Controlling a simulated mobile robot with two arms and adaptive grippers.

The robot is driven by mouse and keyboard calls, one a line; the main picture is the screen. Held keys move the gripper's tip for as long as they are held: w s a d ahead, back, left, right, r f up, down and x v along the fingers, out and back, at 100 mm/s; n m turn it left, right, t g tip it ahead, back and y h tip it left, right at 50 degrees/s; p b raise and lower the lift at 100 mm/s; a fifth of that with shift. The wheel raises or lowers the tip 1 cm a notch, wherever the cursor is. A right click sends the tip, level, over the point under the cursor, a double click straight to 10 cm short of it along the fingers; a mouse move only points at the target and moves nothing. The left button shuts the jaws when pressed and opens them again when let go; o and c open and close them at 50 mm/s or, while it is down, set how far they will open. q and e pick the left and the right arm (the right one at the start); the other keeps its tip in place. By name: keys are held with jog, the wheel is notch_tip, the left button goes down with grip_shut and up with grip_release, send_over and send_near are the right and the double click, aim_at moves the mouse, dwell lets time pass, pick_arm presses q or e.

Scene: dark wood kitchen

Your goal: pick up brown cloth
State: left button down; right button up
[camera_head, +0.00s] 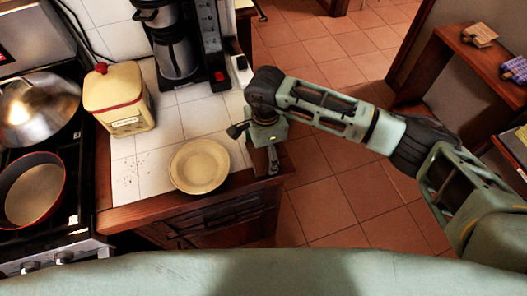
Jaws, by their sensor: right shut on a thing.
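A folded brown cloth (480,34) appears to lie on top of the wooden shelf at the upper right. My right gripper (272,160) points down at the right front corner of the tiled counter, far to the left of that cloth. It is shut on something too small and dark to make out. My right arm reaches in from the right over the floor. My left gripper is not in view.
A yellowish plate (199,166) lies on the counter (143,175) left of the gripper. A cream canister (118,99) and a coffee maker (178,45) stand behind. A folded purple cloth (514,69) lies on the shelf (453,50). Tiled floor (335,205) is open between counter and shelf.

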aim_at(265, 153)
jog(key=shift+r+b, duration=0.35)
jog(key=shift+r, duration=0.15)
notch_tip(265, 153, up, 3)
jog(key=shift+b, duration=0.85)
jog(key=s+d+r+b, duration=0.3)
jog(key=s+d+r, duration=0.4)
jog(key=d, duration=0.1)
jog(key=shift+s+d, duration=0.4)
